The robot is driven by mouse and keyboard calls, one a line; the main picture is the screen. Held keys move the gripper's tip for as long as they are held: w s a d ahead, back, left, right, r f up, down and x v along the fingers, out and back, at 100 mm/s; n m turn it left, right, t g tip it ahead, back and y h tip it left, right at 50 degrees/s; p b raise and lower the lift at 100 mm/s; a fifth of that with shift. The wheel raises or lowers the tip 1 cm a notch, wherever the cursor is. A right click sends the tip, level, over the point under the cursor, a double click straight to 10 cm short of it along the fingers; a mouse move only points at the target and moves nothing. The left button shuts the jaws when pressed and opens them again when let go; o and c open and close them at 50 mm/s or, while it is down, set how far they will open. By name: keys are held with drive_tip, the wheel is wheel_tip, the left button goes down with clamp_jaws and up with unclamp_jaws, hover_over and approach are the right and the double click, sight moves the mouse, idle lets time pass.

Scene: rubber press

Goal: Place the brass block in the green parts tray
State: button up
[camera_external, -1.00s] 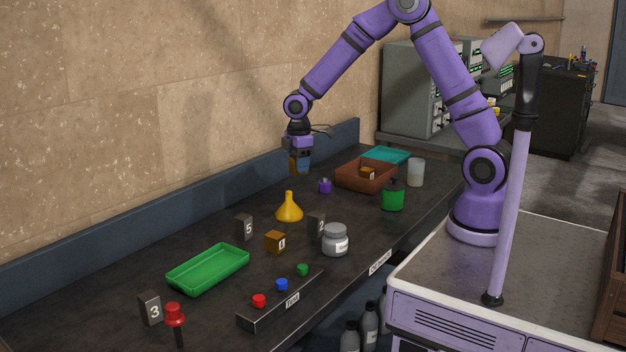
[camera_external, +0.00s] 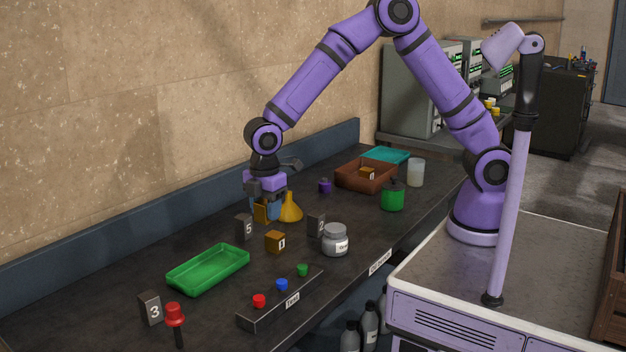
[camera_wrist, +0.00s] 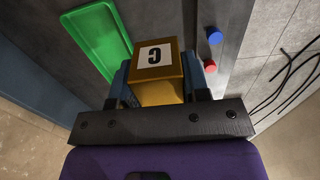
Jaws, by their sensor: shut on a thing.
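My gripper (camera_external: 266,211) is shut on a brass-coloured block (camera_wrist: 157,75) with a white label bearing a dark character. The green parts tray (camera_external: 208,269) lies on the bench, to the left of and nearer the camera than my gripper. It looks empty. In the wrist view the green tray (camera_wrist: 97,38) shows at upper left, beyond the held block.
Another brass-coloured block (camera_external: 275,242) stands on the bench. Number markers 5 (camera_external: 244,227) and 3 (camera_external: 151,308) flank the tray, and the funnel (camera_external: 290,208) is close to my gripper. A button box (camera_external: 281,301), grey jar (camera_external: 335,240) and brown tray (camera_external: 351,181) stand elsewhere.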

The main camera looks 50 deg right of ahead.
wheel_tip(320, 180, down, 11)
drive_tip(key=shift+a+r, duration=0.15)
drive_tip(key=shift+w+a+f, duration=0.1)
drive_tip(key=shift+w+f, duration=0.1)
hover_over(209, 272)
drive_tip(key=shift+f, duration=2.45)
drive_tip(key=shift+f, duration=0.15)
drive_tip(key=o, duration=1.2)
wheel_tip(209, 272, up, 12)
